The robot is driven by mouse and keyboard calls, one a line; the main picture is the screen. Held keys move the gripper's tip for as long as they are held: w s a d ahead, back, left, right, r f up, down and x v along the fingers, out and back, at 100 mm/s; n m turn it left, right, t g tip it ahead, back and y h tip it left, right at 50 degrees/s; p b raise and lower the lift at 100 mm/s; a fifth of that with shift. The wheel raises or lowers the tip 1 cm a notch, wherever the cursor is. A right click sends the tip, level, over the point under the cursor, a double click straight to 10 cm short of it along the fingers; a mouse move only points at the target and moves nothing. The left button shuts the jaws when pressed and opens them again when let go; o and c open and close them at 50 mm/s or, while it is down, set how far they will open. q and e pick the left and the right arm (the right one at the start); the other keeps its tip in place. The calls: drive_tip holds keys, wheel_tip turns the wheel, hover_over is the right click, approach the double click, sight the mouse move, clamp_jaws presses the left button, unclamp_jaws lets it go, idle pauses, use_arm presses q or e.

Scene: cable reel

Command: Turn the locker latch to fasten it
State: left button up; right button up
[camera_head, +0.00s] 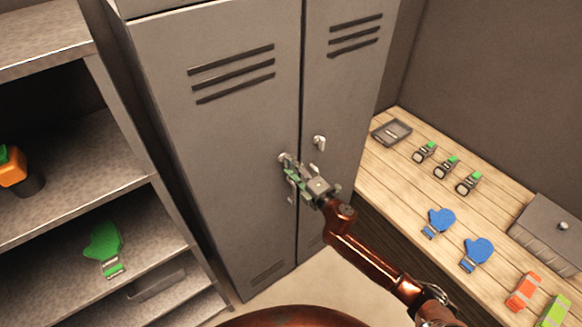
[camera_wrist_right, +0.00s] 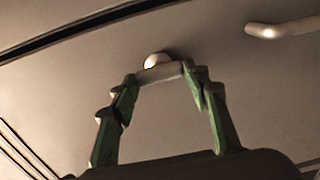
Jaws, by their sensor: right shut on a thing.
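The grey locker (camera_head: 225,130) stands upright with two door panels side by side, and both look closed. A small pale metal latch (camera_head: 285,157) sits on the left panel near the seam. My right gripper (camera_head: 292,172) reaches it from the lower right. In the right wrist view, the green fingers (camera_wrist_right: 160,74) close around the latch's bar (camera_wrist_right: 158,73), which lies nearly level between the fingertips. Its round pivot (camera_wrist_right: 157,60) shows just above. A second pale handle (camera_head: 319,142) is on the right panel, clear of the gripper. My left gripper is out of view.
A shelf unit with a green glove (camera_head: 104,248) and an orange item (camera_head: 12,168) stands left. On the right, a wooden bench (camera_head: 405,190) holds a tray (camera_head: 392,132), several strapped items, blue gloves (camera_head: 438,222) and a grey box (camera_head: 548,232).

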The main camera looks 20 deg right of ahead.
idle(0.5)
drive_tip(key=o, duration=1.2)
drive_tip(key=shift+c, duration=0.2)
drive_tip(key=shift+s, duration=0.15)
drive_tip(key=v, duration=1.1)
drive_tip(key=shift+s, duration=0.4)
drive_tip(key=shift+d, duration=0.15)
